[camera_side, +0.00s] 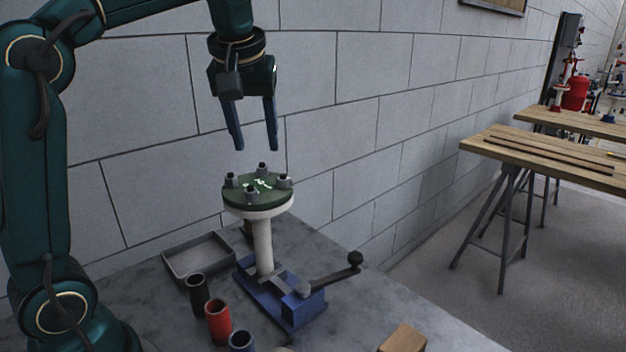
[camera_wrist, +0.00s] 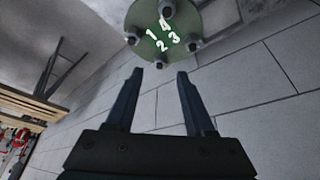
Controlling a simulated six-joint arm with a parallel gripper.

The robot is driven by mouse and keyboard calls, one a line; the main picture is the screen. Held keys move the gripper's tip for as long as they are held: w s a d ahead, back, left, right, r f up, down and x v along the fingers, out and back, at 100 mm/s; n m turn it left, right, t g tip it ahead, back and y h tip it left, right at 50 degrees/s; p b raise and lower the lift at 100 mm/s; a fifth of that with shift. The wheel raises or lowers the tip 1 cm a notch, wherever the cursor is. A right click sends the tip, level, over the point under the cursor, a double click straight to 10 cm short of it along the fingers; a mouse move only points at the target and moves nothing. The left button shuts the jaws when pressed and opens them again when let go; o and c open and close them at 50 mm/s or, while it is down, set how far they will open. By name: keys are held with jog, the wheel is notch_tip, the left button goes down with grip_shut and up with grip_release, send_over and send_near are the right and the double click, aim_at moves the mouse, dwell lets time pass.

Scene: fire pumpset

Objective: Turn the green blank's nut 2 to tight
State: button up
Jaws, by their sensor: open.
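The green blank (camera_side: 242,192) is a round disc on top of a pale upright pipe (camera_side: 264,245), which stands in a blue vise (camera_side: 290,303). Grey nuts stand around its rim, and white numerals 1 to 4 mark its face. In the wrist view, nut 2 (camera_wrist: 160,62) sits beside the numeral 2, just beyond my fingertips and lined up with the gap between them. In the side view it appears to be the back nut (camera_side: 262,170). My gripper (camera_side: 256,148) points down above the blank, open and empty, with visible clearance over the nuts.
A grey tray (camera_side: 231,258) lies left of the vise. Black (camera_side: 197,292), red (camera_side: 219,322) and blue (camera_side: 242,342) cups stand in front. The vise handle (camera_side: 332,276) sticks out right; a wooden block (camera_side: 403,338) lies near the edge. The block wall (camera_side: 340,100) rises behind.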

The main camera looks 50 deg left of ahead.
aim_at(262, 167)
jog(key=shift+w+a+f, duration=0.25)
jog(key=shift+a+f, duration=0.05)
jog(key=shift+f, duration=0.05)
jog(key=shift+x, duration=2.2)
jog(key=shift+c, duration=0.3)
grip_shut()
